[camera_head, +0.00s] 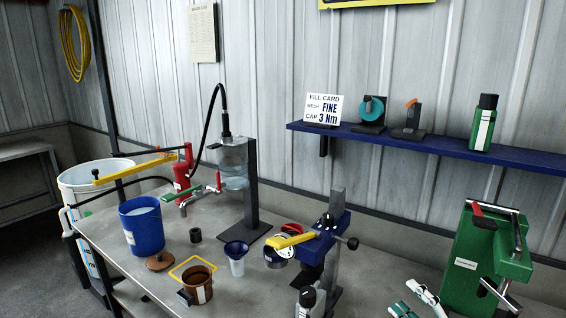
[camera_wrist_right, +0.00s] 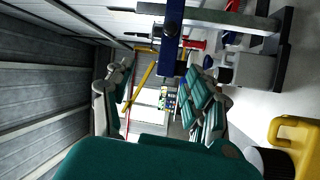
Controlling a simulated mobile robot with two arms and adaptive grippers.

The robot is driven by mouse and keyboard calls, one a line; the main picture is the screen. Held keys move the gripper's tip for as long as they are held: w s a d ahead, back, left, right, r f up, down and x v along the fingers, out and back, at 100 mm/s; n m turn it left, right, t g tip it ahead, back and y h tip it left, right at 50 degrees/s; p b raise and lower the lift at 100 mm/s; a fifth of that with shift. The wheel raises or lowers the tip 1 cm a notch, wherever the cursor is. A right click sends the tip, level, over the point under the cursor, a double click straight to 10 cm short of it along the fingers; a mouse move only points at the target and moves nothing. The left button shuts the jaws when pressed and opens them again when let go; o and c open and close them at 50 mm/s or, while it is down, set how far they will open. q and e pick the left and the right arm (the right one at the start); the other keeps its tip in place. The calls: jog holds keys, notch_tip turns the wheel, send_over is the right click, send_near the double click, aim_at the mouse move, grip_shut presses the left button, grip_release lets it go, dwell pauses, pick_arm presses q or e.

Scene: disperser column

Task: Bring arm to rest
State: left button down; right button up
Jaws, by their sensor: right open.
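My right gripper (camera_head: 415,303) shows at the bottom of the head view, right of centre, with its white and teal fingers. It is apart from the blue press-like stand (camera_head: 325,235) on its left and the green machine (camera_head: 488,258) on its right. In the right wrist view its two padded fingers (camera_wrist_right: 160,98) stand apart with nothing held between them. My left gripper is not in view.
On the bench (camera_head: 225,275) stand a blue bucket (camera_head: 143,230), a brown cup (camera_head: 198,287), a dark funnel (camera_head: 237,252) and a grey-capped bottle (camera_head: 307,300). A blue shelf (camera_head: 440,143) runs along the wall. A yellow object (camera_wrist_right: 297,140) is close to the right gripper.

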jog(key=s+f+m+g+h, duration=0.4)
jog(key=s+f+m+h, duration=0.6)
jog(key=f+m, duration=0.4)
jog(key=s+a+f+m+g, duration=0.3)
jog(key=s+f+g, duration=0.15)
jog(key=s, duration=0.45)
jog(key=s+a+f+m+g, duration=0.3)
jog(key=s+g, duration=0.2)
jog(key=s, duration=0.4)
notch_tip(320, 180, down, 24)
jog(key=s+g, duration=0.1)
jog(key=g, duration=0.1)
jog(key=s+d+f, duration=0.3)
jog(key=s+f, duration=1.4)
jog(key=f, duration=0.1)
jog(key=shift+d+n+g+b, duration=0.15)
jog(key=shift+n+g+b, duration=0.2)
jog(key=shift+n+b, duration=0.1)
jog(key=shift+s, duration=0.15)
